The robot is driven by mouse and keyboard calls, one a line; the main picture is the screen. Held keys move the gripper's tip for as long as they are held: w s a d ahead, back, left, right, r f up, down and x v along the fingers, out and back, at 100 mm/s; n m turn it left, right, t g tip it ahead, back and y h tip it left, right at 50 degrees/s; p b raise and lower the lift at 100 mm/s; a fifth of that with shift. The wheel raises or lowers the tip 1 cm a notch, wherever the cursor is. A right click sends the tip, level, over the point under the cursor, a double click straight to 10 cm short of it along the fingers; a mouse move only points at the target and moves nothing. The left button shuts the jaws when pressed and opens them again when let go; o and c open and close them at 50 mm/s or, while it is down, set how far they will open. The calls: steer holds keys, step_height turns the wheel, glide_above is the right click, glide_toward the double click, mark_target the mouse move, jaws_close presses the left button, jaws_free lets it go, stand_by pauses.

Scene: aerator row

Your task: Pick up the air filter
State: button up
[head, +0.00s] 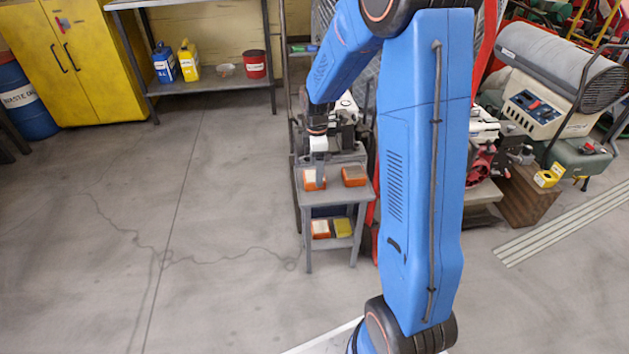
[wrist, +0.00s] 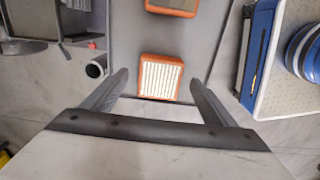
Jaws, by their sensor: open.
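An air filter (wrist: 159,77) with an orange frame and white pleats lies on the grey top of a small table (wrist: 130,30). In the head view the filter (head: 309,184) is on the left of the table top (head: 333,196), partly covered by my gripper. My gripper (wrist: 157,84) is open and empty. Its two fingers stand apart on the left and right sides of the filter in the wrist view, with gaps on both sides. Their height above it is hard to tell.
A second orange-framed filter (head: 354,176) lies to the right on the same top. The lower shelf holds an orange-and-white box (head: 320,229) and a yellow one (head: 343,228). Machines stand behind and to the right. The floor (head: 200,230) on the left is clear.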

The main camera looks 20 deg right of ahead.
steer(key=shift+a+f, duration=0.1)
steer(key=shift+f, duration=1.9)
steer(key=shift+c, duration=0.3)
steer(key=c, duration=1.1)
steer(key=shift+r, duration=0.15)
step_height(320, 180, up, 10)
steer(key=shift+f, duration=0.1)
